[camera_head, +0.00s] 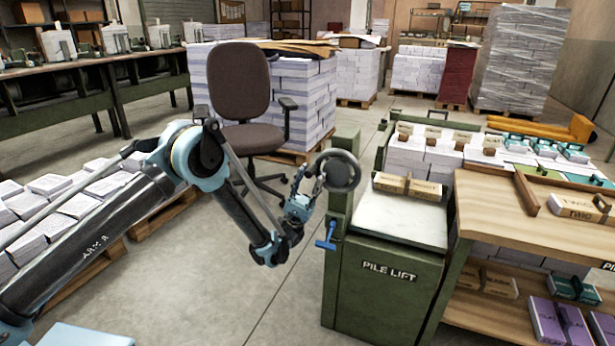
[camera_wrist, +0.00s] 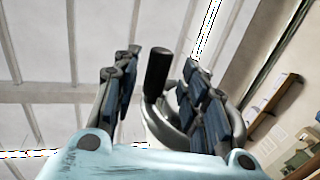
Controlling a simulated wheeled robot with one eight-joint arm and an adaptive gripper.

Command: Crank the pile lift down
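The pile lift (camera_head: 388,271) is a green cabinet with a pale top plate (camera_head: 402,216), labelled PILE LIFT. A grey crank wheel (camera_head: 344,171) sits on the green post at its left side. The wheel's rim shows in the wrist view (camera_wrist: 170,132), with a black crank knob (camera_wrist: 158,68) standing up from it. My gripper (camera_head: 308,178) is beside the wheel's left edge. In the wrist view my gripper (camera_wrist: 158,82) is open, with the knob between its fingers, nearer the right one. A gap shows left of the knob; contact on the right is unclear.
A blue T-shaped lever (camera_head: 326,236) sticks out from the post below the wheel. A wooden table (camera_head: 520,215) stands to the right, an office chair (camera_head: 240,95) behind my arm. The floor before the lift's left side is clear.

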